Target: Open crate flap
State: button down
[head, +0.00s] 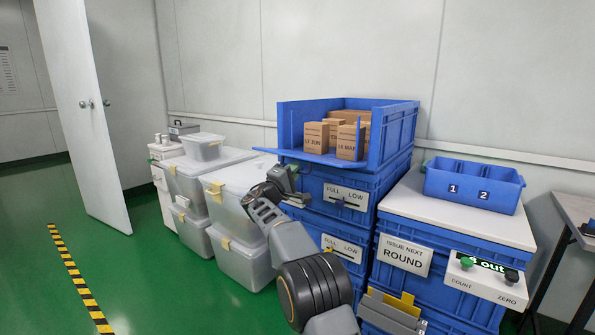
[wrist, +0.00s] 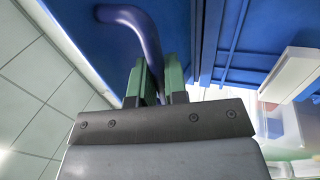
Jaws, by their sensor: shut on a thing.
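The top blue crate (head: 398,135) stands on stacked blue crates, its front side open. Its flap (head: 325,160) is swung down and sticks out about level from the crate's lower front edge. Small brown boxes (head: 316,135) with date labels show inside the crate. My gripper (head: 290,172) is at the flap's outer left part, just below it. In the wrist view, my gripper's green fingers (wrist: 163,84) are shut on a curved dark blue handle (wrist: 146,35) fixed to a blue panel (wrist: 185,12). In the head view the gripper hides the handle.
Lidded translucent bins (head: 240,250) stand left of the crates. On the right, a blue tray (head: 473,185) marked 1 and 2 sits on a white board (head: 458,218) atop more crates. A grey table (head: 575,212) is at the far right. The green floor (head: 130,260) at left is clear.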

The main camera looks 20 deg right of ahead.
jog(key=shift+d, duration=0.1)
jog(key=c, duration=1.2)
grip_release()
jog(key=shift+o, duration=0.2)
jog(key=shift+f, duration=0.1)
jog(key=p+v, duration=0.1)
jog(key=v, duration=1.3)
